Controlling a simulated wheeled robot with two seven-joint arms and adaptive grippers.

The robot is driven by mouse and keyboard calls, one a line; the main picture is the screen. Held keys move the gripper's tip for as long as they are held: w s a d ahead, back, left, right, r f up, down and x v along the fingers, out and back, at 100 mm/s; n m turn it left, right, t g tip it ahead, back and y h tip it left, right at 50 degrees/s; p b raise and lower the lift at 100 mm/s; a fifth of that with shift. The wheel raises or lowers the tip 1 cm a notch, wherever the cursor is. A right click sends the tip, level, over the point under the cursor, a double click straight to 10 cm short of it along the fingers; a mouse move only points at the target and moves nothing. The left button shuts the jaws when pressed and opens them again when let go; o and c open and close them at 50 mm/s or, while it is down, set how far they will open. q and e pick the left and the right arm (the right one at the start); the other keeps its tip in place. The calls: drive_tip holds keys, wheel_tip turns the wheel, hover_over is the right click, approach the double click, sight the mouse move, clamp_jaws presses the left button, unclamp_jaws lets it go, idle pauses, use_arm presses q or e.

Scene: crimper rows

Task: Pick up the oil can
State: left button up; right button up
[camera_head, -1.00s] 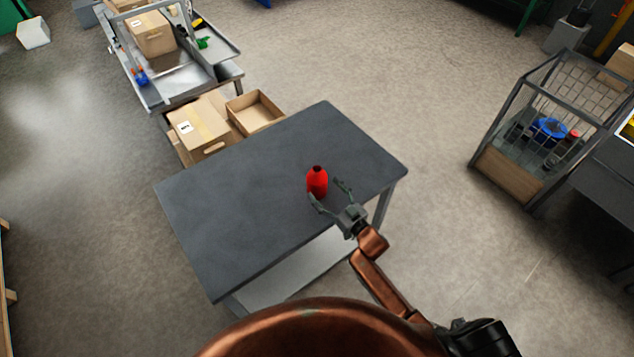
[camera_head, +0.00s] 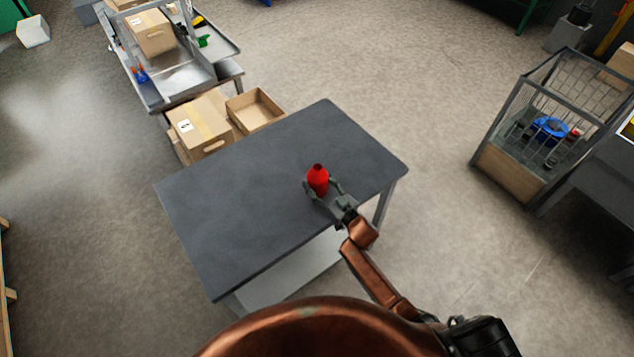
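The oil can (camera_head: 317,179) is a small red can with a narrow dark top. It stands upright on the dark grey tabletop (camera_head: 240,205), near the table's right front edge. My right gripper (camera_head: 321,183) reaches in from the front right, with one finger on each side of the can. Its fingers look still spread; whether either touches the can is too small to tell. The can's lower part is partly hidden by the gripper. My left gripper is not in view.
Cardboard boxes (camera_head: 203,127) stand behind the table at the left, by a metal cart (camera_head: 160,92). A wire cage bin (camera_head: 513,172) stands on the right. The left part of the tabletop is bare. Open floor lies between the table and the bin.

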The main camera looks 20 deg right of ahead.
drive_tip(key=c, duration=0.6)
drive_tip(key=shift+r, duration=0.2)
